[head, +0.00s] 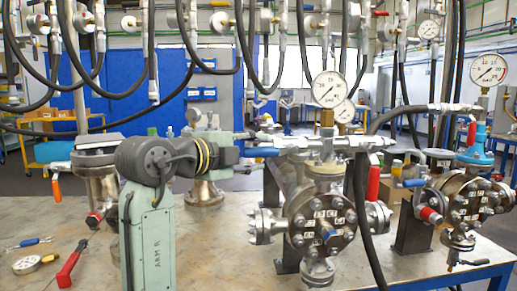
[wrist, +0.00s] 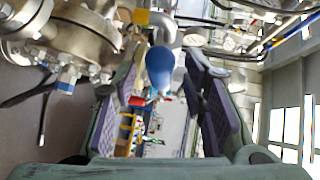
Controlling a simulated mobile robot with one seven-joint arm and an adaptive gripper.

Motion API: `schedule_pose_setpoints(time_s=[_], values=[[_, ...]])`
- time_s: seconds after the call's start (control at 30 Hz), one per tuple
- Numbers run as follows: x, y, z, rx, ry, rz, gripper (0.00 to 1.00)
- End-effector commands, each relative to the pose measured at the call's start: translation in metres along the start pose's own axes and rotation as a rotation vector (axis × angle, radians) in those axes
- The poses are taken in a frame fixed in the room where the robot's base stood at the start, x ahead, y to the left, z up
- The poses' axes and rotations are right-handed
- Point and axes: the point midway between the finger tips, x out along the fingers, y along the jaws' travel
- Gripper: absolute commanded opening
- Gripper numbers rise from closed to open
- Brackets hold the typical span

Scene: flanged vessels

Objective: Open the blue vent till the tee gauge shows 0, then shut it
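The blue vent handle (head: 262,152) sticks out leftward from the metal tee fittings on top of the middle flanged vessel (head: 322,225). The tee gauge (head: 329,89) is a white round dial standing above these fittings; its needle is too small to read surely. My gripper (head: 245,151) comes from the left, at the free end of the blue handle. In the wrist view, the blue handle (wrist: 160,67) lies between the two purple-padded fingers of my gripper (wrist: 166,72). Gaps show on both sides of it, so the gripper is open around it, not clamped.
A second gauge (head: 344,111) stands just behind the tee gauge. A red handle (head: 373,183) and a dark hose are right of the vessel. Another vessel (head: 468,200) with its own gauge (head: 489,68) stands further right. Hoses hang above.

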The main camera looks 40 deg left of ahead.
Motion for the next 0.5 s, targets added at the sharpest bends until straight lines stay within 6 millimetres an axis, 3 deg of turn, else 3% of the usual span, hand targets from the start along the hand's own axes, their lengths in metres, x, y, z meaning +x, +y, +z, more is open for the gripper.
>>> schedule_pose_setpoints(time_s=[0.2, 0.5], values=[[0.018, 0.0, 0.0, -0.001, 0.0, -0.001, 0.39], [0.02, 0.0, 0.0, 0.0, -0.001, -0.001, 0.38]])
